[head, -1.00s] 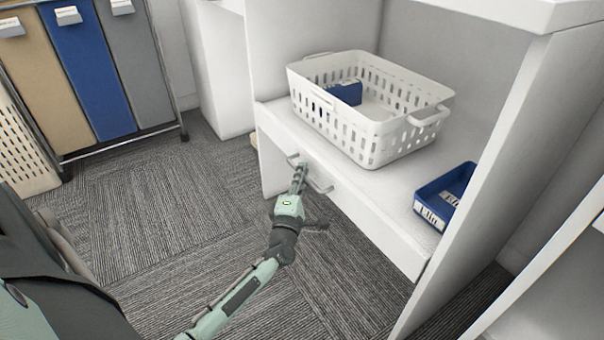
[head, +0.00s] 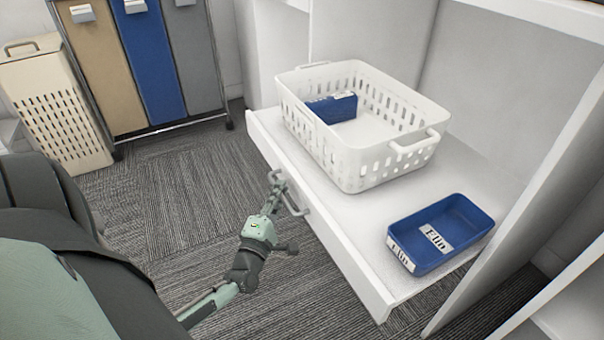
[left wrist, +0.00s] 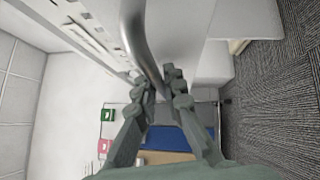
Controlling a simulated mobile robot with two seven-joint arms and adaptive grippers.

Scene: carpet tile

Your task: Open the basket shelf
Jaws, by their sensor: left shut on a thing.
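The basket shelf (head: 350,262) is a white pull-out shelf with a front panel, standing partly out of the white cabinet. A white slotted basket (head: 362,160) and a blue tray (head: 440,232) labelled "Flip" sit on it. My left gripper (head: 284,192) is at the shelf front, shut on the metal handle (head: 305,200). In the left wrist view the curved handle (left wrist: 140,45) runs between the fingers (left wrist: 160,92). My right gripper is not in view.
A blue box (head: 335,107) lies inside the basket. A cream hamper (head: 60,110) and a rack of tan, blue and grey bins (head: 160,60) stand at the back left. Carpet in front of the shelf is clear. The cabinet's side panel (head: 530,190) rises at right.

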